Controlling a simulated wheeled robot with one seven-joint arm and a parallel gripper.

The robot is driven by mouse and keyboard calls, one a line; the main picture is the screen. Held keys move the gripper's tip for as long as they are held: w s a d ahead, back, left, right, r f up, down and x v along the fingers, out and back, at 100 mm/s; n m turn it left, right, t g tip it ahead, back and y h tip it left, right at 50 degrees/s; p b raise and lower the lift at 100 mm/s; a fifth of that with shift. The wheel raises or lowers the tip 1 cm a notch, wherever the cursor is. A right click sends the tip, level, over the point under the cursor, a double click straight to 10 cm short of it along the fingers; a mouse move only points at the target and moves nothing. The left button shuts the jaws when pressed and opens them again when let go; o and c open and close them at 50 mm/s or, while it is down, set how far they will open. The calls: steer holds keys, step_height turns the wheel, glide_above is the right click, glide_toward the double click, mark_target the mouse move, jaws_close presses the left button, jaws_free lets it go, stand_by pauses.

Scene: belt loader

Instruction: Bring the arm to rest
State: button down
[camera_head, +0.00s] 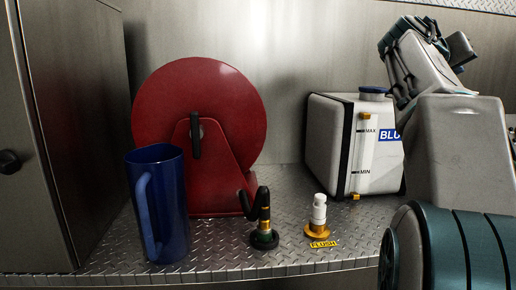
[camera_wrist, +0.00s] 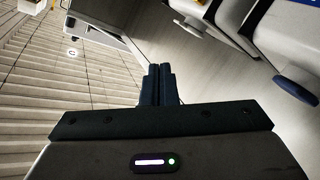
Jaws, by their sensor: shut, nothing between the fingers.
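My arm shows at the right of the head view, folded upward in front of the white tank. The fingers of my gripper are not clearly seen in that view. In the wrist view my gripper (camera_wrist: 160,72) points away from the camera with its two dark fingers side by side and touching. It is shut with nothing between the fingers. It is clear of the shelf things, and no object touches it in the wrist view.
The diamond-plate shelf (camera_head: 215,258) holds a blue jug (camera_head: 172,215), a red hose reel (camera_head: 235,120), a black nozzle fitting (camera_head: 263,225), a white-capped fitting (camera_head: 319,212) by a FLUSH label, and a white tank (camera_head: 328,140). A metal cabinet (camera_head: 75,120) stands left.

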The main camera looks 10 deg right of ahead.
steer(key=a+f+n+y+p, duration=0.5)
steer(key=a+f+y+p, duration=0.55)
steer(key=a+f, duration=0.7)
steer(key=s+a+f+n+g+y+p, duration=0.1)
steer(key=s+a+f+y+p, duration=0.1)
steer(key=s+a+f+p, duration=0.2)
steer(key=s+a+f+n+g+y+p, duration=0.1)
steer(key=s+a+f+p, duration=0.4)
steer(key=s+a, duration=0.6)
steer(key=a+g+y, duration=0.1)
steer(key=a+y, duration=0.1)
steer(key=a, duration=0.1)
steer(key=shift+s+a+f, duration=0.15)
steer(key=shift+s, duration=0.05)
